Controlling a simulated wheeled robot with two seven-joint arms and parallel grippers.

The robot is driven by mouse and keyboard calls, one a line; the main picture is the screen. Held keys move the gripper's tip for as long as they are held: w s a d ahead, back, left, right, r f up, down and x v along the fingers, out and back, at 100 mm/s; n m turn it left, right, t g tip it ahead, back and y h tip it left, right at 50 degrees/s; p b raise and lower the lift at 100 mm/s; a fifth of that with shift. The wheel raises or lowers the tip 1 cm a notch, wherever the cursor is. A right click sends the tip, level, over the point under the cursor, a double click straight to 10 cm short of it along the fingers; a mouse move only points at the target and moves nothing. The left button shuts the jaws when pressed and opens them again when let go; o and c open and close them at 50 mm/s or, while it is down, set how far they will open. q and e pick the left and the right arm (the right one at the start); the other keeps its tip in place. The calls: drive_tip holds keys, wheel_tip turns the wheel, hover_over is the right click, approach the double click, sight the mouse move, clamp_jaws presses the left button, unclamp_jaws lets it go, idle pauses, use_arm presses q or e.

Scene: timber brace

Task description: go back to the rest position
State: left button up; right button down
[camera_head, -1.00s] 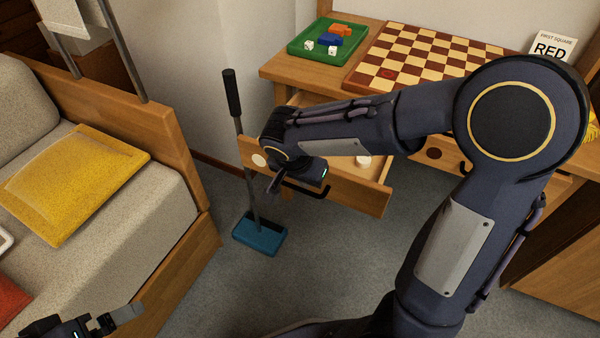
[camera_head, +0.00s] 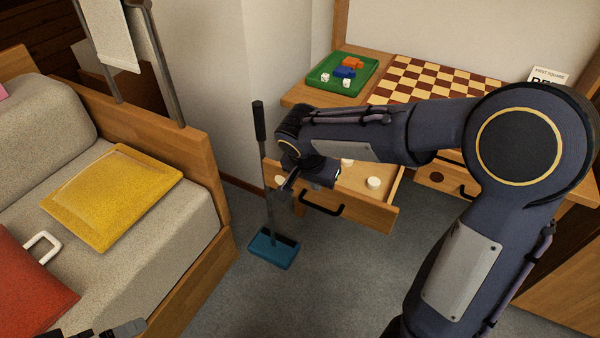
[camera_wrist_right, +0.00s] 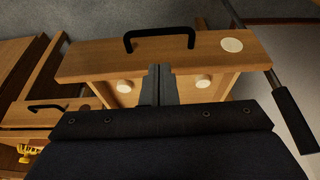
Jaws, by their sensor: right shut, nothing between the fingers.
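My right gripper (camera_head: 287,187) is shut and empty, in front of the left end of an open desk drawer (camera_head: 365,207). In the right wrist view its closed fingers (camera_wrist_right: 160,84) overlap the drawer front (camera_wrist_right: 85,62) in the picture; I cannot tell whether they touch it. The black drawer handle (camera_wrist_right: 160,35) is apart from the fingers. Pale round discs (camera_head: 373,183) lie in the drawer. My left gripper (camera_head: 122,330) shows only in part at the bottom left edge, and its jaw state is unclear.
A long-handled blue sweeper (camera_head: 272,250) stands close by the right gripper. The desk holds a green tray (camera_head: 320,82) and a checkered board (camera_head: 430,75). A sofa with a yellow cushion (camera_head: 112,195) is at left. Grey floor (camera_head: 290,305) is open.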

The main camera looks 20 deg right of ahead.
drive_tip(key=s+a+r+n+t+y, duration=0.1)
drive_tip(key=s+r+n+t+y, duration=0.2)
drive_tip(key=s, duration=0.8)
drive_tip(key=s+a+r+n+y, duration=0.1)
drive_tip(key=s+n+y, duration=0.35)
drive_tip(key=s, duration=0.65)
wheel_tip(320, 180, up, 26)
drive_tip(key=p, duration=2.6)
drive_tip(key=shift+w+f+h, duration=0.15)
drive_tip(key=shift+f+h, duration=0.1)
drive_tip(key=shift+h, duration=0.1)
drive_tip(key=shift+d+n, duration=0.1)
drive_tip(key=shift+n, duration=0.15)
drive_tip(key=shift+w, duration=0.4)
